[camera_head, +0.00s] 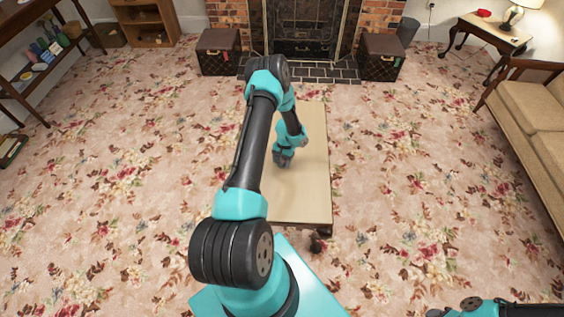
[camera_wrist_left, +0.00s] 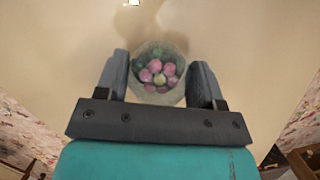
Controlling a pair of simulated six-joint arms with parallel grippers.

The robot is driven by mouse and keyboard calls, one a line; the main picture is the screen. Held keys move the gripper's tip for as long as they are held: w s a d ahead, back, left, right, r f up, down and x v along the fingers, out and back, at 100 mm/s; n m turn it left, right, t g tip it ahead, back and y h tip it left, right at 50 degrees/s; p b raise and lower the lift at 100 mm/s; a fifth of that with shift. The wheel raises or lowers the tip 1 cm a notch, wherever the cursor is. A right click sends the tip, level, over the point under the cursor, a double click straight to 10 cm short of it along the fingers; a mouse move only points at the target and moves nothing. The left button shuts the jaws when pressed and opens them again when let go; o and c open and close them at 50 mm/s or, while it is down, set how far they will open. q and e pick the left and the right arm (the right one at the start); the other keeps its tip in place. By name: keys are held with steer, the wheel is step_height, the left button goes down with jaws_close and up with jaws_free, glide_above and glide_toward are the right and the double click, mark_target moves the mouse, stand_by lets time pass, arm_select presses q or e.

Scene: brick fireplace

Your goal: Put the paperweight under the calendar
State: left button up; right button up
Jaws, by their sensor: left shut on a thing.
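The paperweight (camera_wrist_left: 158,72) is a round, clear glass piece with pink, green and yellow balls inside. In the left wrist view it sits between the two fingers of my left gripper (camera_wrist_left: 162,80), which is shut on it. In the head view my left gripper (camera_head: 283,158) is over the middle of the pale table (camera_head: 298,205), and the paperweight is hidden by my arm. I cannot tell whether the paperweight touches the tabletop. No calendar can be made out; a small white thing (camera_wrist_left: 134,2) is cut off at the top edge of the left wrist view.
The near and right parts of the tabletop look clear. Two brown trunks (camera_head: 219,52) (camera_head: 381,57) flank the fireplace (camera_head: 303,30). A sofa (camera_head: 535,115) and a side table (camera_head: 492,30) with a lamp stand at the right. Shelves (camera_head: 40,60) stand at the left.

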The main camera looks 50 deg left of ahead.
arm_select(q)
steer(key=shift+f, duration=0.6)
steer(key=shift+f, duration=0.1)
steer(key=o, duration=1.1)
steer(key=v, duration=1.2)
